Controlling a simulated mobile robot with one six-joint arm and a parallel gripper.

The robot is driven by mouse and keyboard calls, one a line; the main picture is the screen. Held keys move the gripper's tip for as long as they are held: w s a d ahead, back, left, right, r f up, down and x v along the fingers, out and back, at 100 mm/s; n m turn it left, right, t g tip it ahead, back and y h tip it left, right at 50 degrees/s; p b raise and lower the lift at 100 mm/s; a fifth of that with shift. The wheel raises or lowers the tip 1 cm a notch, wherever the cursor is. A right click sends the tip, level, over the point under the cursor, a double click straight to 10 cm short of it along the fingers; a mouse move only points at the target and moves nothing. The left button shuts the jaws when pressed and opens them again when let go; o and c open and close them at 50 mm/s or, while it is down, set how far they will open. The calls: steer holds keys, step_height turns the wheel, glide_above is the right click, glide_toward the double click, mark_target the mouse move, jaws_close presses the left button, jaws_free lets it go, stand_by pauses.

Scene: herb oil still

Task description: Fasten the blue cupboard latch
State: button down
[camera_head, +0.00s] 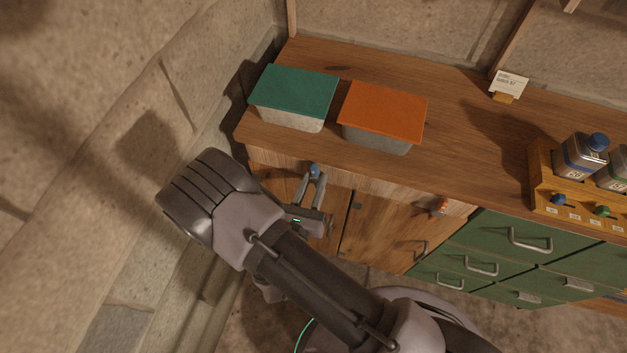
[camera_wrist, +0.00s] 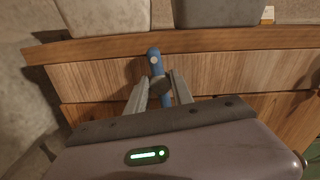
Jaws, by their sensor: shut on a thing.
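The blue cupboard latch (camera_head: 315,169) sits at the top of the left wooden cupboard door, just under the counter edge. In the wrist view the blue latch (camera_wrist: 154,62) stands nearly upright against the wood, with a light pivot spot on it. My gripper (camera_head: 312,181) reaches it from the front, and its two fingers (camera_wrist: 159,84) close around the lower part of the latch. The fingers hide the latch's lower end. The left cupboard door (camera_head: 284,184) is partly hidden by my arm and looks closed, though I cannot tell fully.
A teal-lidded box (camera_head: 294,90) and an orange-lidded box (camera_head: 384,110) stand on the counter (camera_head: 460,128) above. An orange latch (camera_head: 440,205) is on the right cupboard door (camera_head: 390,232). Green drawers (camera_head: 520,240) are further right. A stone wall (camera_head: 90,130) is close on the left.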

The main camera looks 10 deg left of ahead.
steer(key=shift+m, duration=0.8)
steer(key=c, duration=1.1)
jaws_free()
steer(key=s+p, duration=0.1)
steer(key=s, duration=0.4)
steer(key=s+a+p, duration=0.1)
steer(key=s+p, duration=0.1)
steer(key=s, duration=0.4)
steer(key=s+p, duration=0.1)
steer(key=s, duration=0.5)
steer(key=shift+s+a, duration=0.15)
steer(key=shift+s, duration=0.1)
